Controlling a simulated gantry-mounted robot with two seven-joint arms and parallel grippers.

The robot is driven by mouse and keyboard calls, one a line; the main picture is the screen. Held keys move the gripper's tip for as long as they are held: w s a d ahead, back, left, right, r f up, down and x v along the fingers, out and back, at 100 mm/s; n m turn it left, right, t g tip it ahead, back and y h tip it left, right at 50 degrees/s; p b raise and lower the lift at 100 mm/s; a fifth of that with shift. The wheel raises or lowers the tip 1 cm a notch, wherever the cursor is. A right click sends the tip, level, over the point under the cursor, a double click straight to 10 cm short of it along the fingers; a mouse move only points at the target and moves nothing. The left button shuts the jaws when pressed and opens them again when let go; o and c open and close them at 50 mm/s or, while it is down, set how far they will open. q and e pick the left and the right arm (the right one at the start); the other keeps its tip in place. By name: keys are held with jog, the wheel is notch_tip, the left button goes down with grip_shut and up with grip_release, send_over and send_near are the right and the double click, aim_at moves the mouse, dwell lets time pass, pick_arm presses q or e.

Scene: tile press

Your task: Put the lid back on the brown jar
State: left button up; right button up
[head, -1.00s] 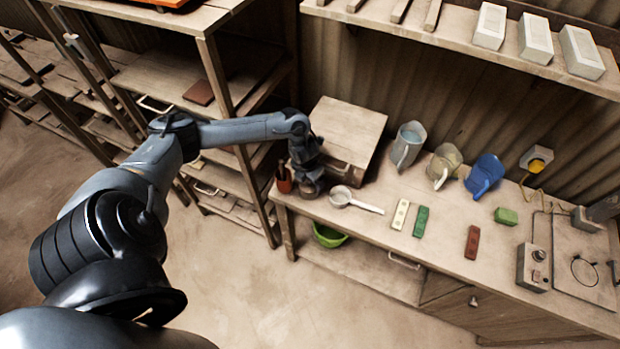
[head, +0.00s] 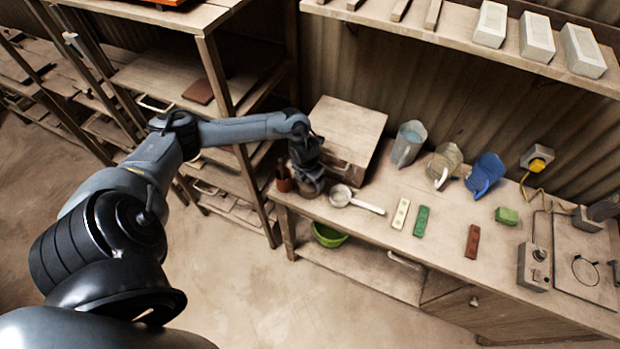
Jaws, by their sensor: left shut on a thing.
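My left gripper (head: 309,171) points down at the left end of the bench, directly over a small round brown jar (head: 312,187). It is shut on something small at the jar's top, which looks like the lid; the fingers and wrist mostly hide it. I cannot tell whether the lid touches the jar's rim. My right gripper is not in view.
A reddish-brown cup (head: 284,184) stands close on the left, near the bench edge. A white ladle (head: 342,196) lies just to the right. A wooden box (head: 347,125) stands behind. Jugs, coloured bars and a control box (head: 534,267) stand further right.

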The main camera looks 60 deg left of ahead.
pick_arm(q)
jog(key=o, duration=1)
jog(key=shift+r, duration=0.1)
jog(key=shift+r+p, duration=1.55)
jog(key=shift+r, duration=0.25)
jog(key=shift+r+p, duration=1.3)
jog(key=shift+r, duration=0.35)
jog(key=shift+c, duration=0.3)
